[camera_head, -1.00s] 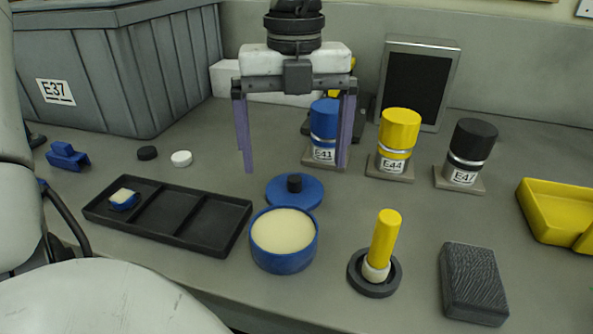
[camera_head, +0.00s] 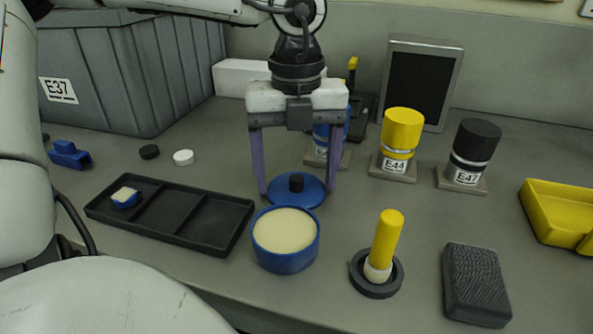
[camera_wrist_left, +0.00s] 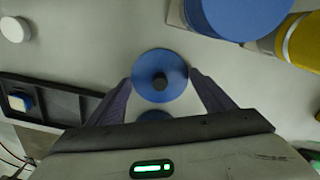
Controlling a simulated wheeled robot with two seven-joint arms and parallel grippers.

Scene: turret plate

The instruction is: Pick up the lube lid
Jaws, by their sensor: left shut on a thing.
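The lube lid (camera_head: 311,193) is a round blue disc with a black knob on top. It lies on the table just behind the blue lube tub (camera_head: 286,262), which is open and full of pale cream lube. My left gripper (camera_head: 297,198) points down with its two purple fingers on opposite sides of the lid, shut on its rim. In the left wrist view the lid (camera_wrist_left: 147,67) sits between the fingertips, its knob near the middle. My right gripper is not in view.
A black divided tray (camera_head: 170,213) is left of the tub. Blue, yellow (camera_head: 401,130) and black (camera_head: 472,150) canisters stand behind and to the right. A yellow peg (camera_head: 387,238) stands in a dark ring at the front. A grey block (camera_head: 476,285) and yellow bin (camera_head: 560,207) are at the right.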

